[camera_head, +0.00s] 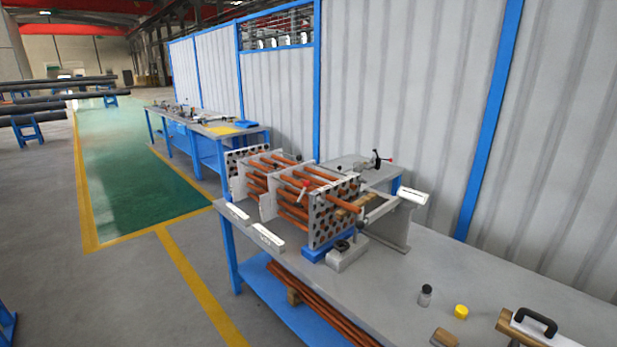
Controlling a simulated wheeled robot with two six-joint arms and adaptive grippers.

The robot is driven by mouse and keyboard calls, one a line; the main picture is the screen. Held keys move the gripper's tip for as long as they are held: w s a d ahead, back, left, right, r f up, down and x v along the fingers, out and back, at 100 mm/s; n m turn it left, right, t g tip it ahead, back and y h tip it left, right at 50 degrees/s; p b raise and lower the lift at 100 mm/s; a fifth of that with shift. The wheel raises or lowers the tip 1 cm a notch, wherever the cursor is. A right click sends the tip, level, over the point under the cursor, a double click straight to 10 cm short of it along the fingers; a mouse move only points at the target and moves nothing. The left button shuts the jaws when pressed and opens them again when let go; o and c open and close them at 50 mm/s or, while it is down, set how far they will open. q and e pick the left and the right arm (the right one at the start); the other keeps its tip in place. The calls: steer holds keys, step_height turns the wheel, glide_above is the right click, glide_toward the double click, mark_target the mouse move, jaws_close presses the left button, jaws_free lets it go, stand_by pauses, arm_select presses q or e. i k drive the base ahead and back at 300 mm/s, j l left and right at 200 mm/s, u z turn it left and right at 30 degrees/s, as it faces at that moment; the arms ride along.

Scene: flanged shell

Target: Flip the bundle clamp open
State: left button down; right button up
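A tube bundle (294,211) of orange-brown rods runs through several perforated plates (325,219) on the workbench. At its right end stands a grey frame (395,226) with a bar and a white block-like end (412,196). Neither of my grippers is in view.
The grey workbench (400,292) carries a small dark-capped jar (425,295), a yellow cap (461,311) and a black-handled tool (535,322) at front right. More rods (315,308) lie on the blue lower shelf. A corrugated wall (410,85) stands close behind.

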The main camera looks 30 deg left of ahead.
mark_target(306, 183)
steer(key=i+j, duration=0.15)
steer(key=j, duration=0.2)
steer(key=i+j, duration=0.15)
steer(key=j, duration=0.15)
steer(key=i+j, duration=0.15)
steer(key=j, duration=0.2)
steer(key=i+j, duration=0.15)
steer(key=j, duration=0.15)
steer(key=i+j, duration=0.15)
steer(key=j, duration=0.2)
